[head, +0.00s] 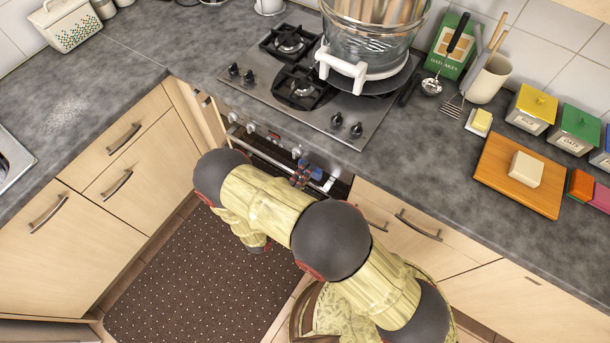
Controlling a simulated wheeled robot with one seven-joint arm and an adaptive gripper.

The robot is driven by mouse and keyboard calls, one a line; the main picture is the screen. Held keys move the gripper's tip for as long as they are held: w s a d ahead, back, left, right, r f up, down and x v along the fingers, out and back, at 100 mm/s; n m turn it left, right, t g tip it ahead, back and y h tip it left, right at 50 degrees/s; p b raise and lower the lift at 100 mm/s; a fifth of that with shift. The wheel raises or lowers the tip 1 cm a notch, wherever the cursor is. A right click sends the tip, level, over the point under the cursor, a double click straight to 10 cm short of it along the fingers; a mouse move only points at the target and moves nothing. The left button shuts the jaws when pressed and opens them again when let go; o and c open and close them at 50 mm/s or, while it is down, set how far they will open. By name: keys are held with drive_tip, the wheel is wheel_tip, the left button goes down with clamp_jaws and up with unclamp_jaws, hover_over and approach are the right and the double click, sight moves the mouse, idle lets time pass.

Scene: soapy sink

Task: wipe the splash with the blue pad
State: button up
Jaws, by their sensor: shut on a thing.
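The splash (68,112) is a pale, speckled patch on the grey worktop at the left, near the sink. My gripper (303,174) shows small and dark beyond my arm, in front of the oven front and below the worktop edge. It is shut on the blue pad (317,174), of which only small blue parts show. My arm hides the wrist and part of the gripper. The gripper and pad are well to the right of the splash and apart from it.
The sink (8,160) is at the left edge. A hob (315,85) carries a large glass pot (370,40). A chopping board (500,190) bears a pale block (525,168). A patterned container (70,22) stands at the back left. The worktop around the splash is clear.

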sight(318, 178)
drive_tip(key=shift+x, duration=0.9)
drive_tip(key=shift+s+d, duration=0.1)
drive_tip(key=shift+s+d+p, duration=0.5)
drive_tip(key=shift+s+d, duration=0.65)
drive_tip(key=shift+d, duration=0.4)
drive_tip(key=shift+a, duration=0.1)
drive_tip(key=shift+w+a+b, duration=0.4)
drive_tip(key=shift+w+a, duration=0.85)
drive_tip(key=shift+a, duration=0.1)
drive_tip(key=shift+w+a+r, duration=0.1)
drive_tip(key=shift+w+a, duration=0.1)
drive_tip(key=shift+c, duration=0.6)
